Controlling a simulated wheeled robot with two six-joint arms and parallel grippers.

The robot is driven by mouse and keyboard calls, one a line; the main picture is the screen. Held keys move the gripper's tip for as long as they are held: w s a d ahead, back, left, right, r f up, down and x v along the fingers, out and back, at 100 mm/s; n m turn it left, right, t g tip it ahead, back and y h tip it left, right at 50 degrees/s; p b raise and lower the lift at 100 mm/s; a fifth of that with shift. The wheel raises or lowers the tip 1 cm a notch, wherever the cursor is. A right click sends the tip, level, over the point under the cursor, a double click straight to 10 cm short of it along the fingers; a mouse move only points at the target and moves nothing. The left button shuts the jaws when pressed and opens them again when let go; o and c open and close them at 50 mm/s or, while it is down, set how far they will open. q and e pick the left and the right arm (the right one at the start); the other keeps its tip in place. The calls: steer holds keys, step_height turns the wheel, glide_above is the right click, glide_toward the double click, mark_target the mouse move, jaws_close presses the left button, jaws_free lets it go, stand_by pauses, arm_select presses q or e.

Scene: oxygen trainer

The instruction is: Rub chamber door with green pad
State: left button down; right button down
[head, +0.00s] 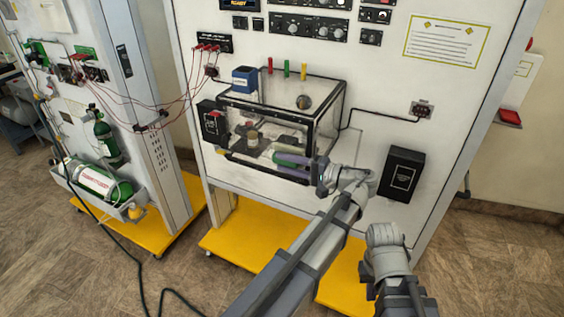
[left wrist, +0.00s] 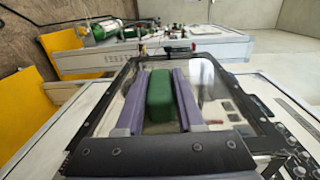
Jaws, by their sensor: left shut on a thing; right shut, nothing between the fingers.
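The chamber (head: 325,103) is a clear box with a black frame, mounted low on the white panel. Its clear front door, framed in black, also shows in the left wrist view (left wrist: 97,88). My left gripper (head: 292,159) is at the lower right of the chamber front. Its two purple fingers are shut on the green pad (left wrist: 159,95), a long block held upright between them in the left wrist view. The pad is in front of the clear door; I cannot tell whether it touches. My right arm shows at the lower right, but I see no right fingers.
Red, green and yellow posts (head: 286,69) and a blue-topped box (head: 245,79) stand on the chamber top. A black box (head: 402,174) is on the panel to the right. A second rack with green cylinders (head: 100,184) stands left. Yellow bases (head: 228,240) jut out below.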

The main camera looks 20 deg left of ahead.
mark_target(274, 159)
arm_select(q)
steer(key=shift+w+a, duration=0.2)
steer(key=shift+a, duration=1.65)
steer(key=shift+w+a, duration=0.1)
steer(key=shift+a, duration=1.75)
steer(key=shift+a, duration=0.1)
steer(key=a+r+p, duration=0.2)
steer(key=a, duration=0.1)
steer(key=shift+w+a, duration=0.15)
steer(key=shift+a, duration=0.05)
steer(key=shift+d, duration=0.1)
